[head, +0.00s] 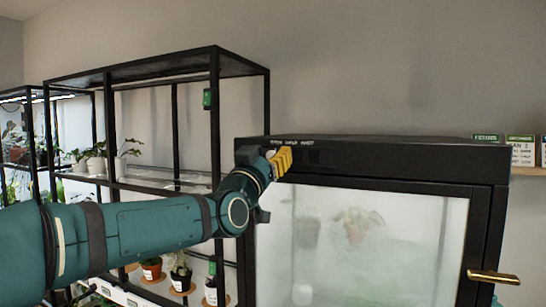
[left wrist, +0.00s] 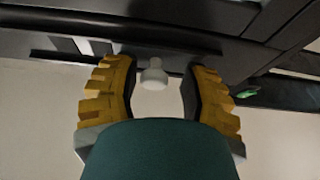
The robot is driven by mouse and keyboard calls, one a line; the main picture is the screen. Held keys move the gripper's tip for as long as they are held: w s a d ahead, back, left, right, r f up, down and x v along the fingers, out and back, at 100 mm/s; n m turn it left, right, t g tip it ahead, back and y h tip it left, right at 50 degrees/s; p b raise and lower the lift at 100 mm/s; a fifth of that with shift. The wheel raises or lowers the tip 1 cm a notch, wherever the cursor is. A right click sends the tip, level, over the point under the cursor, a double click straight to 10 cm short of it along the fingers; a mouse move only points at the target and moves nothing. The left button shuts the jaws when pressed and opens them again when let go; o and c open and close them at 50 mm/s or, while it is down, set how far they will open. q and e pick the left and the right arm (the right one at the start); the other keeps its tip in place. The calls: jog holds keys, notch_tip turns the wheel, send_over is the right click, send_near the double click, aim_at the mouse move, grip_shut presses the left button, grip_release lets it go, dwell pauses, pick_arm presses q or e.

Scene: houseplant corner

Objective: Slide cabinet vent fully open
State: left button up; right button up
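The black plant cabinet (head: 405,165) with a fogged glass door stands at the right in the head view. Small white lettering (head: 292,141) runs along its upper front, too small to read surely. My left gripper (head: 284,160) is at the upper left of the cabinet front, just under the lettering. In the left wrist view my left gripper (left wrist: 154,78) has its yellow fingers apart, one on each side of a pale knob (left wrist: 153,75) on a dark strip. Gaps show between knob and fingers. The knob is hidden in the head view. My right gripper is out of view.
A black shelf rack (head: 160,70) with potted plants stands left of the cabinet. A brass door handle (head: 494,277) sticks out at the lower right. Small boxes or packets (head: 522,150) sit on a shelf at the far right.

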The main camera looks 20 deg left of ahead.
pick_arm(q)
jog(key=shift+s+a, duration=0.1)
jog(key=v, duration=1.2)
dwell(0.4)
